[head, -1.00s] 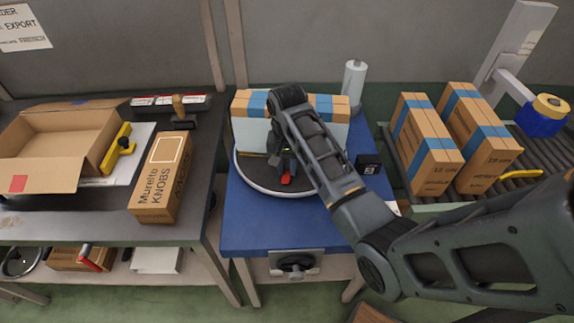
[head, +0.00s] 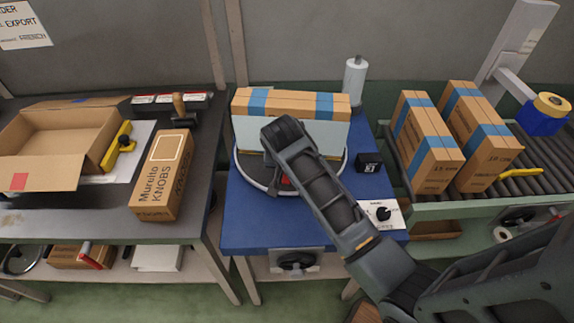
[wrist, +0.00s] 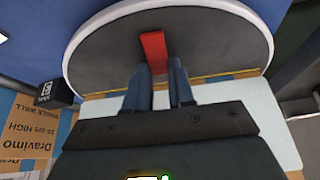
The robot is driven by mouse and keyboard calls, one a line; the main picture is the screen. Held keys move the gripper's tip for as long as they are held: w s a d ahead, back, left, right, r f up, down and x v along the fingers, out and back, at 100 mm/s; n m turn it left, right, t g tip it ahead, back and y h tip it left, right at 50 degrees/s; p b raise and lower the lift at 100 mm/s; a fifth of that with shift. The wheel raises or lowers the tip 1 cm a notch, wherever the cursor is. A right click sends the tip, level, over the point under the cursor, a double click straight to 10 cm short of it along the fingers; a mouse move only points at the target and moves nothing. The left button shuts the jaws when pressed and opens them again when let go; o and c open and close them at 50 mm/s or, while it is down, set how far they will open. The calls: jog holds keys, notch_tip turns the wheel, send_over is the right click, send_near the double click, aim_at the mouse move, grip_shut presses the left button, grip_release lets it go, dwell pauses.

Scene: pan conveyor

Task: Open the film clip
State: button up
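The film clip looks to be the red piece (wrist: 154,52) on the dark turntable (wrist: 215,40), near its front edge. In the head view only a sliver of the red clip (head: 285,181) shows beside my arm. My gripper (wrist: 160,70) points down at it, its two dark fingers apart with a gap between them. The clip's near end lies at this gap, by the fingertips; I cannot tell whether they touch it. In the head view the fingers are hidden behind my arm. A pale-sided carton with blue tape (head: 291,104) stands on the turntable behind the clip.
A blue table (head: 245,235) carries the turntable, a black box marked 3 (head: 369,163) and a control panel with a knob (head: 382,213). A film roll (head: 355,82) stands behind. Taped cartons (head: 426,150) are on the right conveyor; an open box (head: 45,180) is left.

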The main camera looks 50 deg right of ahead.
jog(key=o, duration=0.5)
jog(key=shift+c, duration=0.2)
jog(key=v, duration=0.7)
jog(key=shift+a+r+b, duration=0.15)
jog(key=shift+r+b, duration=0.2)
jog(key=shift+r, duration=0.05)
jog(key=n+t, duration=0.3)
jog(key=n, duration=0.1)
send_near(286, 183)
jog(key=shift+y, duration=0.3)
jog(key=a+f, duration=0.1)
jog(key=s+a+f, duration=0.1)
jog(key=a+f, duration=0.1)
jog(key=f, duration=0.1)
jog(key=shift+s+a, duration=0.2)
jog(key=shift+s, duration=0.2)
jog(key=s+a+n+t+y, duration=0.1)
jog(key=s+a+n+t, duration=0.25)
jog(key=s+a, duration=0.35)
jog(key=s+a+r+n+t+y, duration=0.1)
jog(key=s+a+r+n+t, duration=0.1)
jog(key=s+r, duration=0.5)
jog(key=s+a+r+n+t+y, duration=0.1)
jog(key=s+r+t, duration=0.3)
jog(key=s+r, duration=0.4)
jog(key=shift+s+a+r+n+y+b, duration=0.3)
jog(key=shift+a+r+n+y+b, duration=0.1)
jog(key=shift+a+r+n, duration=0.3)
